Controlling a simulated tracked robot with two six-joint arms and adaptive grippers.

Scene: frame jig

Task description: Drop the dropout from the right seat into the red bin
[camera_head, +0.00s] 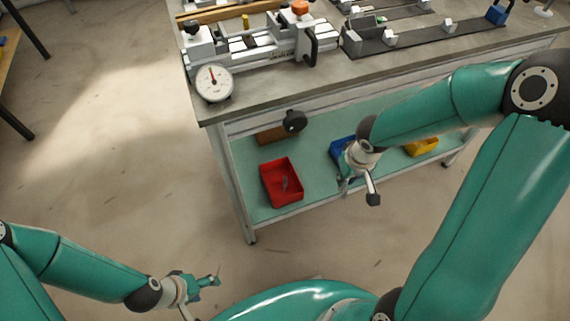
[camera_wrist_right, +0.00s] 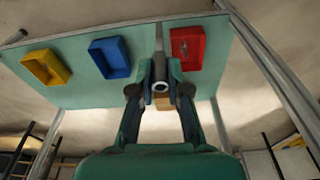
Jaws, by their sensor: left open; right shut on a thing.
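The red bin (camera_head: 281,182) stands on the green lower shelf, toward its left end in the head view. A small grey metal piece lies inside it. In the right wrist view the red bin (camera_wrist_right: 188,48) is just beyond and right of my fingertips. My right gripper (camera_head: 358,186) is in front of the shelf, right of the red bin and apart from it. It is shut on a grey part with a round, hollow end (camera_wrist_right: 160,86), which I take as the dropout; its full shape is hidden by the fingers. My left gripper (camera_head: 205,291) is open and empty, low at the left.
A blue bin (camera_head: 342,149) and a yellow bin (camera_head: 422,146) are also on the shelf (camera_head: 240,165). The bench top (camera_head: 340,82) above carries the jig (camera_head: 260,50) and a dial gauge (camera_head: 214,83). A dark knob (camera_head: 295,121) juts out below the bench edge.

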